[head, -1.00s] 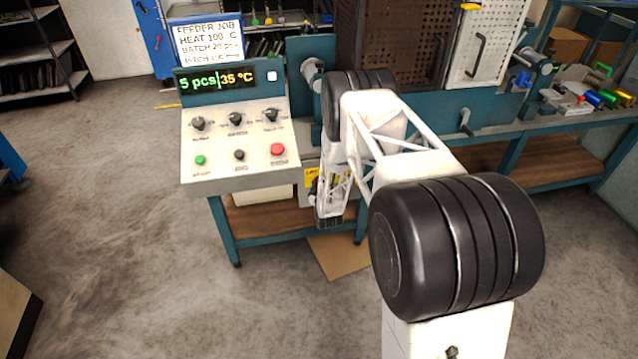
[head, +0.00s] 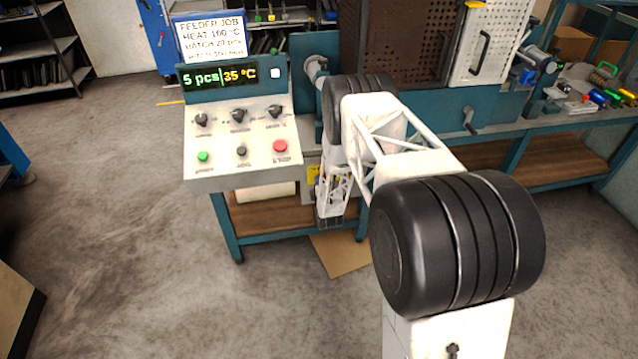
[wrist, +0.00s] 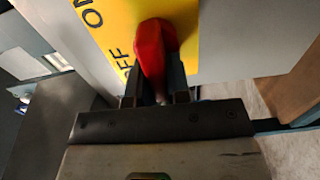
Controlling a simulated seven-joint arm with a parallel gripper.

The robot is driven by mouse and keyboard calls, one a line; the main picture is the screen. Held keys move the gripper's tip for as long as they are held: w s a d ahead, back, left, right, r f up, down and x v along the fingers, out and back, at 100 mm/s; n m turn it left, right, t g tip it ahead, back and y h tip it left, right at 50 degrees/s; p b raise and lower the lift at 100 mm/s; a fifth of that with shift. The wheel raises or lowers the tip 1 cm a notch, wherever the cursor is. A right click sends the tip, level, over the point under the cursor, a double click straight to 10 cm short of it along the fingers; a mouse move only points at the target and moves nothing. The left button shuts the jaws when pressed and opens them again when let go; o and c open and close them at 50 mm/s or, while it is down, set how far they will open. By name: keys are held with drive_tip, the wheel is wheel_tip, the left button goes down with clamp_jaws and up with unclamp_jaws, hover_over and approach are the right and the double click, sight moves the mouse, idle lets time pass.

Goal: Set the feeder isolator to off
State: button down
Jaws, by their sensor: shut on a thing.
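The feeder isolator has a red handle (wrist: 152,50) on a yellow plate (wrist: 186,22) lettered ON and OFF. In the wrist view the handle's near end lies beside the word OFF, with ON farther up the plate. My gripper (wrist: 156,88) is shut on the handle, one dark finger on each side. In the head view, part of the yellow plate (head: 312,174) shows below the control panel, beside my gripper (head: 329,220). The handle is hidden there by my arm.
The sloped control panel (head: 222,160) with knobs and buttons stands just above left. Its display (head: 219,78) reads 5 pcs, 35 °C. A wooden lower shelf (head: 262,212) lies behind the gripper. The floor in front is open.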

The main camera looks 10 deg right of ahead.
drive_tip(key=shift+f, duration=0.1)
idle(0.4)
drive_tip(key=c, duration=1.1)
unclamp_jaws()
drive_tip(key=shift+s, duration=0.1)
drive_tip(key=shift+s, duration=3.8)
